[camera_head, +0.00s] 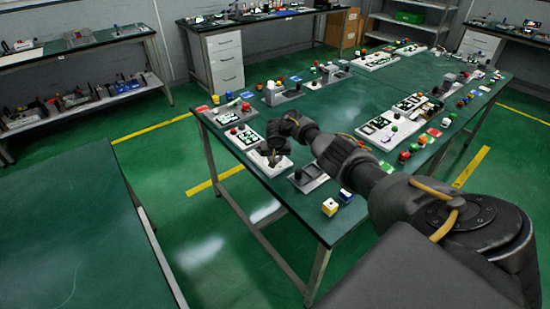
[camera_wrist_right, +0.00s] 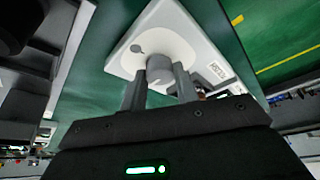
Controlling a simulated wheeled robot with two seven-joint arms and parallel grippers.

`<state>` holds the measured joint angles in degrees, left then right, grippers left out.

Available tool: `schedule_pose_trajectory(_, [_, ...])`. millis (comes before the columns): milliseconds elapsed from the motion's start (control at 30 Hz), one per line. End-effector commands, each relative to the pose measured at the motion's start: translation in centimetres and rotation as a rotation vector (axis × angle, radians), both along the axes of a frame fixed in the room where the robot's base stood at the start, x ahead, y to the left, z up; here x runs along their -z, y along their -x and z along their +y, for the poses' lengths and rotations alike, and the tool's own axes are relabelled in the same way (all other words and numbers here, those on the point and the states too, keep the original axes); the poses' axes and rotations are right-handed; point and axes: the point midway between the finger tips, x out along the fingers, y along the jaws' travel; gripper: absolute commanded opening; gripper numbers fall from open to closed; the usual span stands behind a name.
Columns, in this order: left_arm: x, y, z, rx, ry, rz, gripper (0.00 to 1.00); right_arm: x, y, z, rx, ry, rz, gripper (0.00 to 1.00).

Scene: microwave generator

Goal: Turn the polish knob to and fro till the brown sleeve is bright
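The grey round polish knob (camera_wrist_right: 159,68) stands on a white panel (camera_wrist_right: 190,35) in the right wrist view. The two fingers of my right gripper (camera_wrist_right: 158,88) lie on either side of the knob and appear to touch it, so the gripper looks shut on it. In the head view my right gripper (camera_head: 272,153) is low over the white unit (camera_head: 262,163) near the left edge of the green table; the knob is hidden there. I cannot make out a brown sleeve clearly; a small brownish part (camera_wrist_right: 201,92) shows beside the right finger. My left gripper is out of view.
The green table (camera_head: 345,105) holds several other devices, buttons and blocks. A grey unit with a dark top (camera_head: 308,177) stands close to the right of my gripper. A yellow-and-white block (camera_head: 329,207) lies by the front edge. Another green table (camera_head: 70,230) is at left.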

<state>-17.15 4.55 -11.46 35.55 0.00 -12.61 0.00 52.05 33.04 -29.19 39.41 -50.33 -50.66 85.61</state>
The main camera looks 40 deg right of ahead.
Motion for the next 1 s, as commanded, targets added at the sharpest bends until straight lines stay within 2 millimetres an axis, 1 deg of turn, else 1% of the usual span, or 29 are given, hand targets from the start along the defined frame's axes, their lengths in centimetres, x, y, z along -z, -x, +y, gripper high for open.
schedule_pose_trajectory(33, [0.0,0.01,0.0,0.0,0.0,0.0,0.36,0.01,0.02,-0.01,0.0,0.0,0.0,0.18])
schedule_pose_trajectory(100, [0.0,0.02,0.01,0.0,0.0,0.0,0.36,0.02,0.02,-0.01,0.0,0.0,0.0,0.09])
schedule_pose_trajectory(133, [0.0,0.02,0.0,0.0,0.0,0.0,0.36,0.01,0.02,-0.01,0.0,0.0,0.0,0.07])
schedule_pose_trajectory(333, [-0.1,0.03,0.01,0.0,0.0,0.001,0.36,0.0,0.06,-0.03,-0.015,-0.001,0.001,0.07])
schedule_pose_trajectory(467, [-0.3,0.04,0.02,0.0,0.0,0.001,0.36,0.0,0.11,-0.06,-0.057,-0.001,0.002,0.07])
schedule_pose_trajectory(767, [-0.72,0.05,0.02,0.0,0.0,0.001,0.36,0.02,0.18,-0.27,-0.272,-0.001,0.002,0.07])
schedule_pose_trajectory(1000, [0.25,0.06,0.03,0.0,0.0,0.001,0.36,0.32,0.18,-0.43,-0.5,-0.001,0.001,0.07])
